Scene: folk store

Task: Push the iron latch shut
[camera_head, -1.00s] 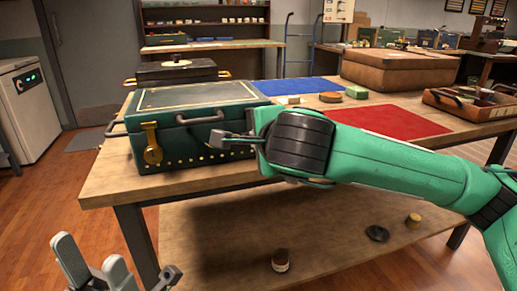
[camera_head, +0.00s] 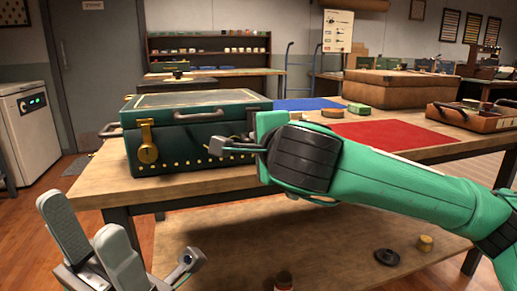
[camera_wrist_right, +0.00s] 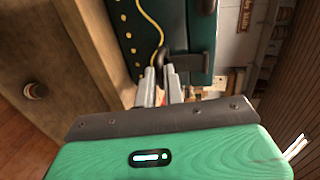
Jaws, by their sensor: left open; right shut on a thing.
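A dark green case (camera_head: 185,155) with brass studs stands on the wooden table. A brass hasp (camera_head: 147,140) hangs on its front left, and a dark handle (camera_head: 200,115) is on its lid. The dark iron latch (camera_wrist_right: 183,62) shows on the case in the right wrist view. My right gripper (camera_head: 215,145) is at the right part of the case's front, its fingers closed at the latch; they also show in the wrist view (camera_wrist_right: 162,80). In the head view the gripper hides most of the latch. My left gripper (camera_head: 80,215) is open and empty, low at the left.
A red mat (camera_head: 385,133) and a blue mat (camera_head: 305,104) lie on the table behind my right arm. A brown case (camera_head: 400,88) and a wooden tray (camera_head: 470,116) stand at the right. A lower shelf (camera_head: 320,255) holds several small things. A white cabinet (camera_head: 30,125) stands left.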

